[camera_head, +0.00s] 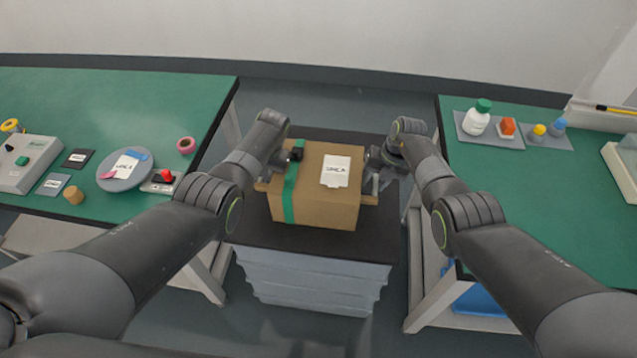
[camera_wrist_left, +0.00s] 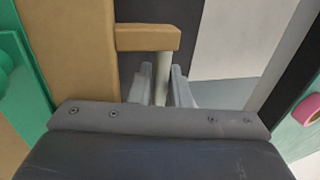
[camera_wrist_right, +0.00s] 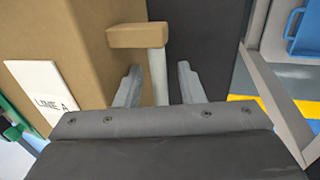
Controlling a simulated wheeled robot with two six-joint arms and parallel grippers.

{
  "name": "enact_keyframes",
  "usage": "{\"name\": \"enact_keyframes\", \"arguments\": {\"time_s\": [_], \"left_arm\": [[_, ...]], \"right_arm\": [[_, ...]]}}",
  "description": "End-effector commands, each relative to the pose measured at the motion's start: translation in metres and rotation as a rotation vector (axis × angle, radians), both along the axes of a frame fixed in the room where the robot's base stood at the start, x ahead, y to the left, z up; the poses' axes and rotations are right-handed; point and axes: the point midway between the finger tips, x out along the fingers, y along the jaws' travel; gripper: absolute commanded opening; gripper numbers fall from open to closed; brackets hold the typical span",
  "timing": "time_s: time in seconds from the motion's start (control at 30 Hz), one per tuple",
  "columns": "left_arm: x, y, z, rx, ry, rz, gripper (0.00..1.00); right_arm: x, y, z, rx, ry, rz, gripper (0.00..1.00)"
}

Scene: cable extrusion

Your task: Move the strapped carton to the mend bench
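The brown carton (camera_head: 317,207) sits upright on a black-topped stand (camera_head: 300,237), with a green strap (camera_head: 290,192) on its left part and a white "LINE A" label (camera_head: 336,171) on top. Each side has a protruding tan bar with a pale post. My left gripper (camera_wrist_left: 161,75) is at the left bar (camera_wrist_left: 148,37); its fingers stand close on both sides of the post, and contact is unclear. My right gripper (camera_wrist_right: 157,75) is open at the right bar (camera_wrist_right: 138,35), fingers around the post with gaps. Nothing visible marks which bench is the mend bench.
A green bench (camera_head: 190,104) on the left holds a device (camera_head: 27,163), a grey disc (camera_head: 124,172) and pink tape (camera_head: 186,145). A green bench (camera_head: 545,190) on the right holds trays with bottles (camera_head: 477,118). Narrow floor gaps separate the stand from both benches.

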Motion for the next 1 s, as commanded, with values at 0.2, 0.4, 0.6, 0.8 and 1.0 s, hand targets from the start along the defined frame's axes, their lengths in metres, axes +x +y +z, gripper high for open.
{"name": "enact_keyframes", "arguments": {"time_s": [0.2,0.4,0.6,0.8,1.0], "left_arm": [[0.0001,0.0002,0.0001,0.000,0.000,0.000,0.17],[0.0001,0.0001,0.0001,0.000,0.000,0.000,0.00],[0.0000,0.0000,0.0001,0.000,0.000,0.000,0.00],[0.0000,-0.0001,0.0002,0.000,0.000,0.000,0.00],[0.0000,-0.0001,0.0002,0.000,0.000,0.000,0.00]], "right_arm": [[-0.0001,0.0002,0.0000,0.000,0.000,0.000,0.35],[-0.0002,0.0001,-0.0001,0.000,0.001,0.000,0.13],[-0.0003,0.0000,-0.0001,0.000,0.001,0.000,0.00],[-0.0003,0.0001,-0.0002,0.000,0.001,0.000,0.00],[-0.0004,0.0000,-0.0002,0.000,0.001,-0.001,0.00]]}}
